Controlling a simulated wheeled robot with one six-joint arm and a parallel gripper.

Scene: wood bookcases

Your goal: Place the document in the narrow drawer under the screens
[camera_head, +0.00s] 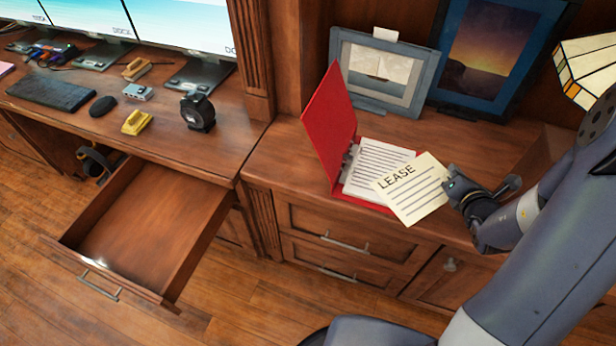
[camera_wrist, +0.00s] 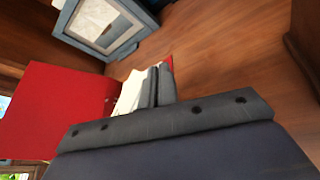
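The document, a cream sheet headed LEASE (camera_head: 412,190), is tilted over the right part of an open red binder. My gripper (camera_head: 452,188) is at the sheet's right edge and appears shut on it. In the wrist view the fingers (camera_wrist: 158,86) are close together, with a pale strip of paper (camera_wrist: 130,92) beside them. The drawer (camera_head: 150,235) under the screens is pulled out and looks empty. It is to the left of the document and lower.
The red binder (camera_head: 330,125) stands open on the right counter with lined pages (camera_head: 375,165). Two picture frames (camera_head: 385,70) are behind it. A keyboard (camera_head: 50,92), mouse (camera_head: 102,106), yellow stapler (camera_head: 137,121) and tape dispenser (camera_head: 197,112) lie on the desk above the drawer.

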